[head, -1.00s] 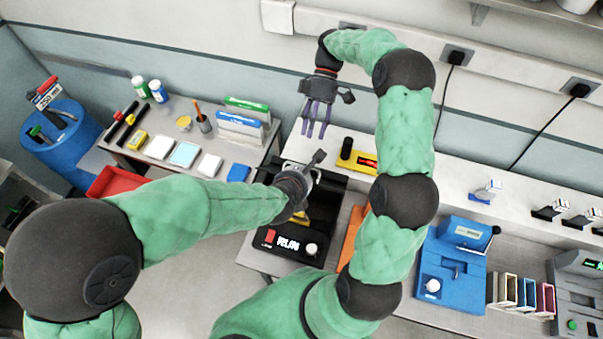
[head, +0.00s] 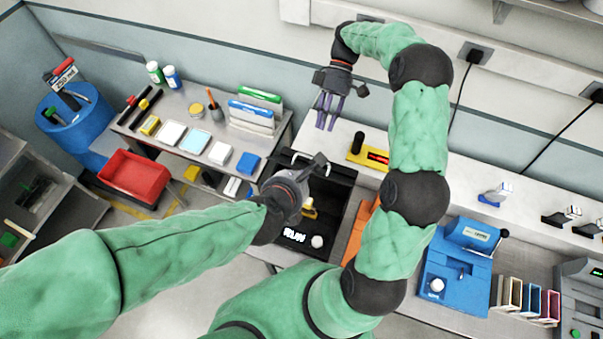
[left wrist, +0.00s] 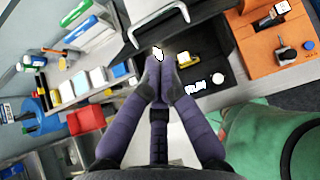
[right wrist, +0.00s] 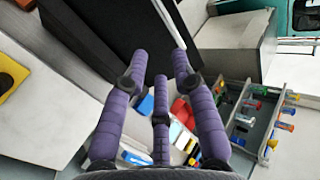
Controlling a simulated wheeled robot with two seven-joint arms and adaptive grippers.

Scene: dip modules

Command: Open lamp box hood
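The lamp box is probably the black box (head: 338,205), with white lettering and a pale knob (head: 317,241) at its front. A pale metal bar handle (left wrist: 157,20) spans its far side in the left wrist view, and a yellow item (left wrist: 190,60) shows inside. How far the hood is raised is hard to tell. My left gripper (left wrist: 165,62) is over the box, fingers together, tips short of the handle with no visible grip. My right gripper (head: 328,112) is behind the box, fingers spread and empty; its wrist view shows a large black panel (right wrist: 110,25) close by.
A yellow device (head: 367,153) stands behind the box. An orange unit (head: 357,238) and a blue machine (head: 447,285) are to its right. A side bench with cards and a blue block (head: 248,162), and a red bin (head: 135,176), are at left.

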